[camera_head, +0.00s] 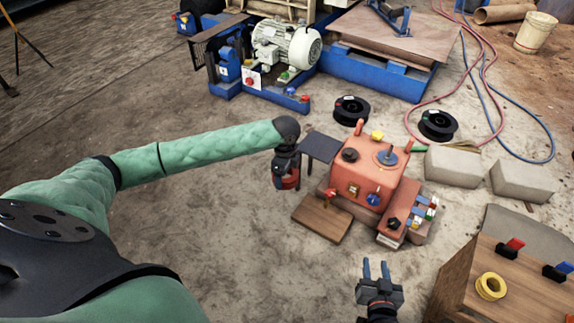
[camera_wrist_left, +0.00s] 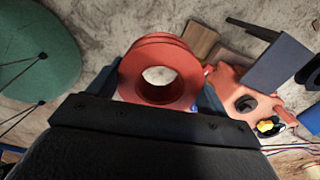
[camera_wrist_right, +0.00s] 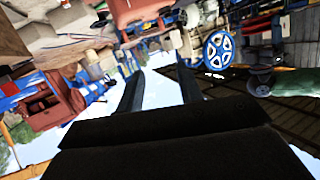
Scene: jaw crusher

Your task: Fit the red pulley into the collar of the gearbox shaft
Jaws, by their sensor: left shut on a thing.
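The red pulley (camera_wrist_left: 128,72), a grooved ring with a round centre hole, is held in my left gripper (camera_head: 286,182). In the head view the pulley shows partly, low in the jaws, left of the gearbox. The red-orange gearbox (camera_head: 376,168) stands on the floor with knobs and fittings on it. A dark round opening (camera_wrist_left: 246,103) shows on the gearbox in the left wrist view. I cannot tell for sure which fitting is the shaft collar. The pulley is apart from the gearbox. My right gripper (camera_head: 376,268) is open and empty, in front of the gearbox.
A wooden box (camera_head: 520,285) with a yellow ring (camera_head: 491,286) stands at lower right. Concrete blocks (camera_head: 453,166) and black spools (camera_head: 351,109) lie behind.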

